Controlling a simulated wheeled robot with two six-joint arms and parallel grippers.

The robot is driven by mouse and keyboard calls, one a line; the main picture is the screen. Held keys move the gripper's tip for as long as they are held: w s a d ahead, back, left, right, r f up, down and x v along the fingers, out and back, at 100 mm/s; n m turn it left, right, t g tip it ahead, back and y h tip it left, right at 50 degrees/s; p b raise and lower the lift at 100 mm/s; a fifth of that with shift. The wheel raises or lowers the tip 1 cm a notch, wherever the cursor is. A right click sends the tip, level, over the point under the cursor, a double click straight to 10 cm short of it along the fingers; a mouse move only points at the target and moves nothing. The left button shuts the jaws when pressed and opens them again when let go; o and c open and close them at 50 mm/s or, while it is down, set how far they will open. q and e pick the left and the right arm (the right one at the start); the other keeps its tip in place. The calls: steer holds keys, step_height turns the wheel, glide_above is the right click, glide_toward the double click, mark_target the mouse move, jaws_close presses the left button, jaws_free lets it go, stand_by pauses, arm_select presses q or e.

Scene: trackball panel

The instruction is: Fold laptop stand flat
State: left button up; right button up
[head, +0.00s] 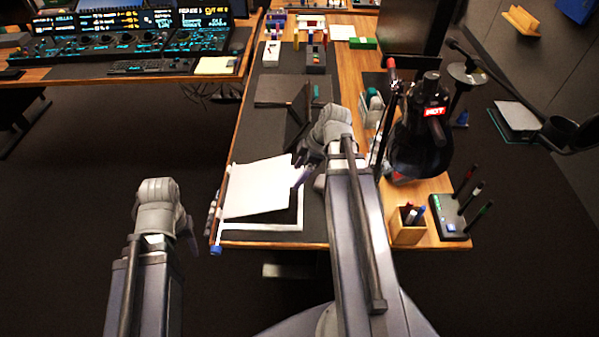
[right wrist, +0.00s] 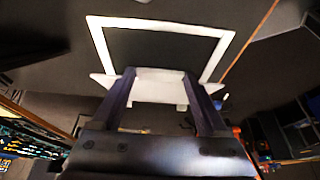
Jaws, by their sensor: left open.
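The white laptop stand shows in the head view as a pale plate (head: 257,188) above a thin white frame (head: 262,227) on the desk's dark mat. The plate looks raised off the frame at an angle. In the right wrist view the white frame (right wrist: 160,23) surrounds dark mat, and the plate (right wrist: 160,85) shows beyond and between my fingers. My right gripper (head: 299,170) is at the plate's right far corner; its fingers (right wrist: 158,75) are apart, and I cannot tell whether they touch it. My left gripper (head: 188,238) is open and empty, left of the desk.
A dark folded-open object (head: 278,91) stands behind the stand. A black lamp-like device (head: 425,130), a wooden pen cup (head: 407,230) and a pen holder (head: 450,217) are on the right. A blue-tipped item (head: 216,249) is at the desk's front left corner. Floor left of the desk is clear.

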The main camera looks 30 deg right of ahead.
jaws_close()
stand_by(0.4)
steer(key=shift+f, duration=0.1)
steer(key=f+b, duration=0.2)
steer(key=d+f+b, duration=0.1)
steer(key=f+b, duration=0.1)
steer(key=s+f+b, duration=0.1)
steer(key=f+b, duration=0.1)
steer(key=shift+d, duration=0.4)
steer(key=shift+s, duration=0.1)
steer(key=shift+r, duration=0.1)
steer(key=shift+o, duration=0.5)
jaws_free()
steer(key=o, duration=0.3)
steer(key=shift+d, duration=0.1)
steer(key=shift+o, duration=0.2)
